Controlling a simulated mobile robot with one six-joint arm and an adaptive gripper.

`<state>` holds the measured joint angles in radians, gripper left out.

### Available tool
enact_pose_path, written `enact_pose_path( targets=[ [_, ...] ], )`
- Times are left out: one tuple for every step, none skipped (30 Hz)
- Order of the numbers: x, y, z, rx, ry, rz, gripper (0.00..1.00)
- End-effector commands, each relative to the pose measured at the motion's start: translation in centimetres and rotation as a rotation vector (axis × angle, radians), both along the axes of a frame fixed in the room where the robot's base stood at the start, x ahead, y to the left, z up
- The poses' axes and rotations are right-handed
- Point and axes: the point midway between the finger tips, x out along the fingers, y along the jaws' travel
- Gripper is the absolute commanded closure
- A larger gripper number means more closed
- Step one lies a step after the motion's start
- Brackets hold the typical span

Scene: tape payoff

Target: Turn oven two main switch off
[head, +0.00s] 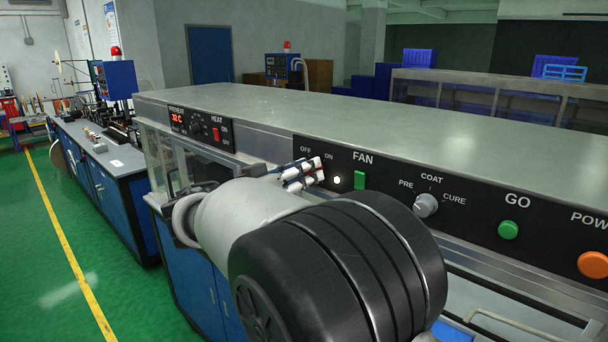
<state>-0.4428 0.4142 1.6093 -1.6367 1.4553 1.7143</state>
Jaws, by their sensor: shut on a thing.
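The oven (420,118) is a long grey steel machine with a black control panel (470,206) along its front. At the panel's left end, OFF and ON labels (317,156) mark the main switch. My gripper (314,170) is at that spot just below the labels, its light fingers shut on the switch. The fingers and my arm hide the switch, so I cannot tell which way it points. A small round white lamp (337,180) glows just right of the fingertips.
To the right are a green FAN switch (360,180), a PRE/COAT/CURE knob (426,205), a green GO button (508,230) and an orange power button (593,265). Left is a heat panel (200,130) with a lit red display. Green floor at left is clear.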

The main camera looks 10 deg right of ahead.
Motion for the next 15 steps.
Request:
enact_pose_path(
  targets=[
    [0.0, 0.0, -0.15, -0.021, 0.028, 0.0, 1.0],
    [-0.01, 0.0, -0.16, -0.035, 0.048, -0.001, 1.0],
    [-0.01, -0.01, -0.16, -0.056, 0.077, 0.0, 1.0],
    [-0.01, -0.01, -0.16, -0.071, 0.099, 0.0, 1.0],
    [-0.01, -0.01, -0.17, -0.087, 0.122, 0.0, 1.0],
    [-0.02, -0.01, -0.17, -0.11, 0.153, -0.001, 1.0],
    [-0.02, -0.01, -0.16, -0.127, 0.176, 0.0, 1.0],
    [-0.02, -0.02, -0.16, -0.144, 0.2, 0.0, 1.0],
    [-0.03, -0.02, -0.15, -0.167, 0.231, -0.001, 1.0],
    [-0.03, -0.02, -0.15, -0.184, 0.254, -0.001, 1.0],
    [-0.04, -0.02, -0.13, -0.2, 0.277, 0.0, 1.0],
    [-0.03, -0.02, -0.12, -0.223, 0.308, 0.0, 1.0],
    [-0.04, -0.03, -0.11, -0.24, 0.331, -0.001, 1.0],
    [-0.04, -0.03, -0.11, -0.257, 0.354, 0.0, 1.0],
    [-0.04, -0.04, -0.1, -0.279, 0.385, 0.0, 1.0]
  ],
)
